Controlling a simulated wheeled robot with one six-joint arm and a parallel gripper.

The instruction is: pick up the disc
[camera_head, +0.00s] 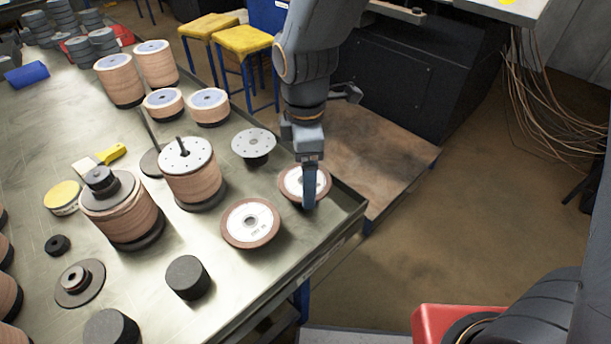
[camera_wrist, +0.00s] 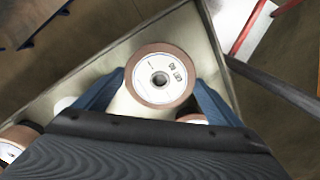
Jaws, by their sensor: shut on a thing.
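A flap disc with a brown rim and white printed face (camera_head: 293,184) is at the right corner of the metal table (camera_head: 335,207). In the wrist view the disc (camera_wrist: 160,62) lies between the two blue fingers of my gripper (camera_wrist: 158,88). My gripper (camera_head: 309,188) reaches down from above and is shut on this disc. In the head view the near finger covers part of the disc. Whether the disc touches the table is hard to tell. A second similar disc (camera_head: 250,223) lies on the table just left and nearer.
A grey perforated plate on a dark stand (camera_head: 254,144) is left of my gripper. Stacks of discs on spindles (camera_head: 193,180) and a dark cylinder (camera_head: 188,278) stand further left. The table has a raised rim (camera_head: 345,232). Yellow stools (camera_head: 244,42) stand behind it.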

